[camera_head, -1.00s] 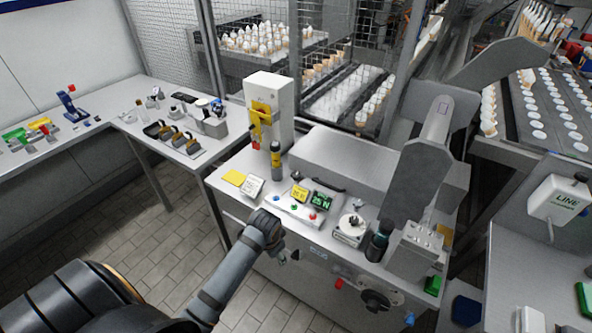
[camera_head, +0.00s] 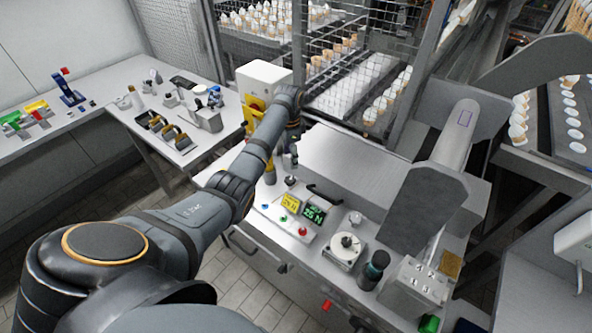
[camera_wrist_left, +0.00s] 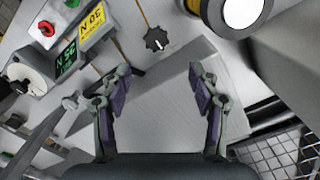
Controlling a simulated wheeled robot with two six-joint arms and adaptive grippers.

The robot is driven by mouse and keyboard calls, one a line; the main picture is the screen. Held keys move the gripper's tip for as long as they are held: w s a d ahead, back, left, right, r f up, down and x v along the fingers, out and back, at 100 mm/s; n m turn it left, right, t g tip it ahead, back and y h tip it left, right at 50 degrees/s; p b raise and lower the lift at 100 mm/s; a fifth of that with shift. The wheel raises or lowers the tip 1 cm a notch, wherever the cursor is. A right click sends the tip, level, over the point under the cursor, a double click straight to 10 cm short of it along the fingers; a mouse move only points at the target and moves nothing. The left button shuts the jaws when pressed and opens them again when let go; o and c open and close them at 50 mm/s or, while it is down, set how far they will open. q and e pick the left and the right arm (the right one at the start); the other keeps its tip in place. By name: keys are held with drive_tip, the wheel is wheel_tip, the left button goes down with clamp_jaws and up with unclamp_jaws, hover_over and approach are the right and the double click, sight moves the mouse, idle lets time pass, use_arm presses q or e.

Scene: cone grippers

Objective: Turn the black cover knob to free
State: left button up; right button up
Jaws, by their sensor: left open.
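The black knob (camera_wrist_left: 157,40) is a small notched dial with a white pointer mark, on a light grey surface at the top middle of the left wrist view. My left gripper (camera_wrist_left: 158,88) is open, its two fingers wide apart and empty. The knob is beyond the fingertips, roughly centred between them and apart from them. In the head view my left arm reaches across to the machine, and the left gripper (camera_head: 290,157) points down near the white post; it is small and partly hidden there. My right gripper is not in view.
A control panel with a green display (camera_head: 314,214), a yellow display (camera_head: 290,201) and coloured buttons lies beside the knob. A yellow-banded cylinder (camera_head: 269,173) and the white post (camera_head: 262,76) stand close to my left gripper. A round scale-like device (camera_head: 344,250) sits to the right.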

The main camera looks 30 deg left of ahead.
sight(290, 179)
use_arm(q)
drive_tip(key=s+f, duration=0.2)
drive_tip(key=f, duration=0.1)
drive_tip(key=shift+d+f+p, duration=0.1)
drive_tip(key=shift+f+p, duration=0.05)
drive_tip(key=shift+p, duration=0.15)
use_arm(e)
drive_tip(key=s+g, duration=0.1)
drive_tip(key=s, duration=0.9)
use_arm(q)
drive_tip(key=shift+w+f, duration=0.25)
drive_tip(key=shift+f, duration=0.9)
drive_tip(key=f, duration=0.4)
drive_tip(key=shift+w, duration=0.25)
drive_tip(key=shift+s, duration=0.1)
drive_tip(key=shift+f, duration=0.15)
drive_tip(key=shift+c, duration=2.4)
drive_tip(key=c, duration=0.7)
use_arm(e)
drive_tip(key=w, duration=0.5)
